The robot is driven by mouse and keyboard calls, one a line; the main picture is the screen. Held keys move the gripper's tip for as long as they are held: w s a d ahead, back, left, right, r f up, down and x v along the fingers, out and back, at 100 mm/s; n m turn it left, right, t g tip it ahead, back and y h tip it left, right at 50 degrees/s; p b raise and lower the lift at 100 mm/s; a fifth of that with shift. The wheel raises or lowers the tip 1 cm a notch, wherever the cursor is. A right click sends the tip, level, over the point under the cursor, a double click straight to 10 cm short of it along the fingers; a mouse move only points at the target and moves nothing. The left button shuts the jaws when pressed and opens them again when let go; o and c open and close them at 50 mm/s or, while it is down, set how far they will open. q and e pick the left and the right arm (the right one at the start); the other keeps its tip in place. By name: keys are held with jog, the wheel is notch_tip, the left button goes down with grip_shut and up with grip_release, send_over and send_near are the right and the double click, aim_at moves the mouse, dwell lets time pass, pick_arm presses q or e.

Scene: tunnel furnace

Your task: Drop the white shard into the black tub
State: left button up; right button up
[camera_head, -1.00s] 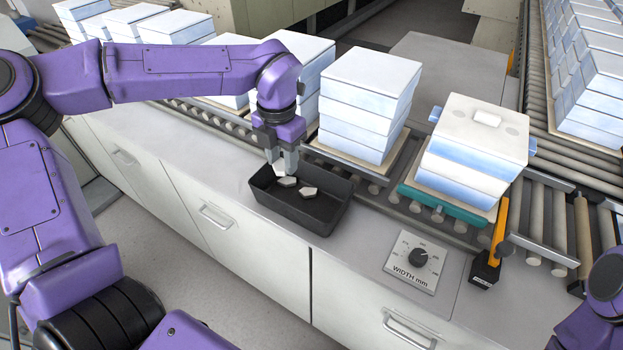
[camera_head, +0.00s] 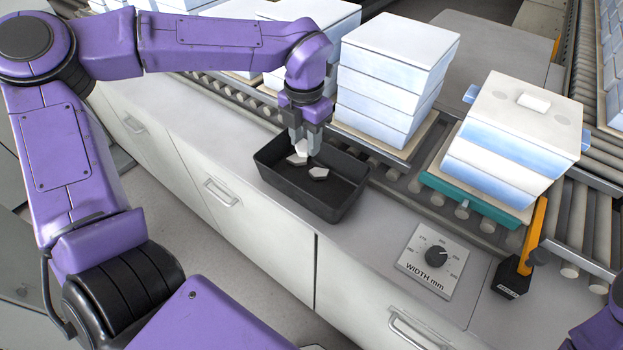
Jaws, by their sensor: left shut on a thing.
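My left gripper (camera_head: 305,148) points down over the back left part of the black tub (camera_head: 345,206). It is shut on a white shard (camera_head: 301,147), which shows only as a small white piece between the fingertips. Two pale shards lie inside the tub: one at the left (camera_head: 296,160), just under the gripper, and one nearer the middle (camera_head: 319,173). The tub stands open on the grey counter. I cannot tell how far the held shard is above the tub floor. My right gripper is out of view; only a bit of my right arm shows at lower right.
A roller conveyor (camera_head: 405,180) runs behind the tub with stacks of white and blue blocks (camera_head: 395,75). A right-hand stack (camera_head: 510,145) carries a small white block (camera_head: 534,102). A width dial (camera_head: 436,258) and an orange post (camera_head: 533,235) stand to the right.

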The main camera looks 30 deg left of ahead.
pick_arm(q)
jog(key=shift+s+r, duration=0.1)
jog(key=shift+r, duration=0.05)
jog(key=o, duration=0.9)
jog(key=shift+o, duration=1.1)
notch_tip(320, 180, up, 10)
jog(key=b, duration=0.1)
jog(key=shift+r, duration=0.25)
